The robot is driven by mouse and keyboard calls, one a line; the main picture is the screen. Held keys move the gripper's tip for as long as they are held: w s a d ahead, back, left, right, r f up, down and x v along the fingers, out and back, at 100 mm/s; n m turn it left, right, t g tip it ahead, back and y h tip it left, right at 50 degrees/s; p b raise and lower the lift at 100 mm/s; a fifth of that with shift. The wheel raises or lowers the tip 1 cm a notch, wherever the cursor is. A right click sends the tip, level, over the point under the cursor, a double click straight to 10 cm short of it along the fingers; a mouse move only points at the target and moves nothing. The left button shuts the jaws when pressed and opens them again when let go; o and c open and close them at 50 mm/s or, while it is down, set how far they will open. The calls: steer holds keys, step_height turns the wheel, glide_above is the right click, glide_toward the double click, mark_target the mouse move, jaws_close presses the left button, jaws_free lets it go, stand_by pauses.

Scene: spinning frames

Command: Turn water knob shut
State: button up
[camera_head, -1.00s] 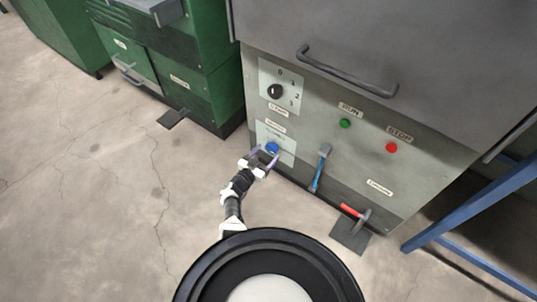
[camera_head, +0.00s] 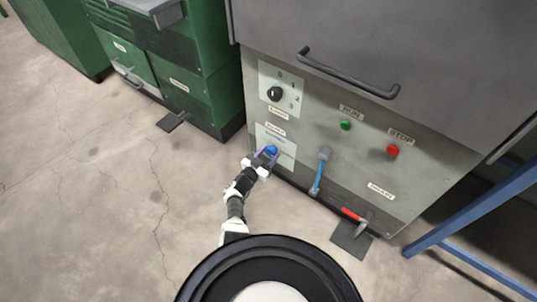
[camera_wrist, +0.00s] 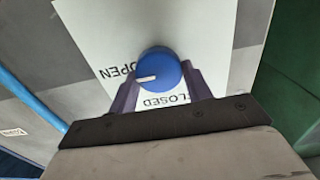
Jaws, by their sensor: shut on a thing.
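The water knob (camera_head: 271,151) is a round blue knob on a white label plate (camera_head: 284,159) low on the grey machine's front. In the wrist view the knob (camera_wrist: 160,70) shows a white pointer line on its left side, between the words OPEN and CLOSED, nearer OPEN. My gripper (camera_head: 266,156) is at the knob, and its two purple fingers (camera_wrist: 161,92) stand either side of it, shut on it. The fingertips are partly hidden behind the knob's rim.
Above is a black selector dial (camera_head: 275,94). To the right are a blue-handled lever (camera_head: 320,170), a green button (camera_head: 345,125), a red button (camera_head: 393,151) and a red-handled pedal (camera_head: 353,215). A blue metal frame (camera_head: 470,215) stands at far right. Open floor lies left.

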steer(key=n, duration=0.4)
steer(key=shift+a+n, duration=0.1)
steer(key=shift+n, duration=0.3)
steer(key=n, duration=0.4)
steer(key=shift+w+f+n+p, duration=0.1)
steer(key=shift+f+n+p, duration=0.05)
steer(key=shift+n+p, duration=0.2)
steer(key=n, duration=0.4)
steer(key=shift+a+f, duration=0.1)
steer(key=shift+f+n, duration=0.1)
steer(key=shift+n, duration=2.15)
steer(key=o, duration=1)
steer(key=shift+c, duration=0.2)
steer(key=shift+a, duration=0.1)
